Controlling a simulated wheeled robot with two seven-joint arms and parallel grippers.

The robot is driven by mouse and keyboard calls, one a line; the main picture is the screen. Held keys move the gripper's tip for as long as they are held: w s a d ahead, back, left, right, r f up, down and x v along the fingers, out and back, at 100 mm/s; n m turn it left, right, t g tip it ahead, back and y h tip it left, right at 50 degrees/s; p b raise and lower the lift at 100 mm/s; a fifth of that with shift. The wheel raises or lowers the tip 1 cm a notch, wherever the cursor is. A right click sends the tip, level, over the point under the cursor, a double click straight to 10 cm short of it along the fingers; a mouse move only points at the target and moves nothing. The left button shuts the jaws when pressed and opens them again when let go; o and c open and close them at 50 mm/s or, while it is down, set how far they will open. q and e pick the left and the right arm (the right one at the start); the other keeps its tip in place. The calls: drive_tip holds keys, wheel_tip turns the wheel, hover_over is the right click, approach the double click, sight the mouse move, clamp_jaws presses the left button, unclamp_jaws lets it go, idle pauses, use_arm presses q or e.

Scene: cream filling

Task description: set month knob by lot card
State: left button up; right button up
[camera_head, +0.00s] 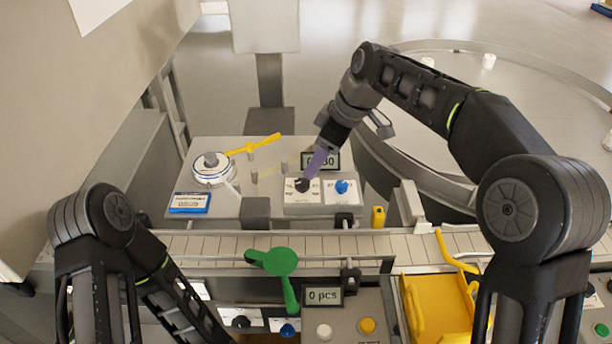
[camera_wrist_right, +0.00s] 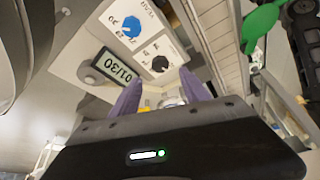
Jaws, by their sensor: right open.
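In the head view a pale panel carries a black knob (camera_head: 302,185) and a blue knob (camera_head: 342,187), below a small display (camera_head: 326,160). My right gripper (camera_head: 313,168) points down at the black knob, its purple fingers partly covering the display. In the right wrist view the fingers (camera_wrist_right: 160,76) are apart and empty. The black knob (camera_wrist_right: 160,64) shows just beyond and between their tips; contact cannot be told. The display (camera_wrist_right: 117,75) seems to read 01/30. A blue-and-white card (camera_head: 189,203) lies left of the panel. My left arm enters at lower left; its gripper is out of frame.
A round silver device (camera_head: 212,168) with a yellow lever (camera_head: 255,146) stands left of the knobs. A tiled conveyor (camera_head: 220,246) crosses in front. A green lever (camera_head: 280,262), a "0 pcs" display (camera_head: 322,296) and a yellow tray (camera_head: 440,305) are nearer.

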sight(304, 182)
drive_tip(key=p+x, duration=0.1)
drive_tip(key=x, duration=0.6)
drive_tip(key=shift+f, duration=0.2)
drive_tip(key=shift+c, duration=0.2)
clamp_jaws()
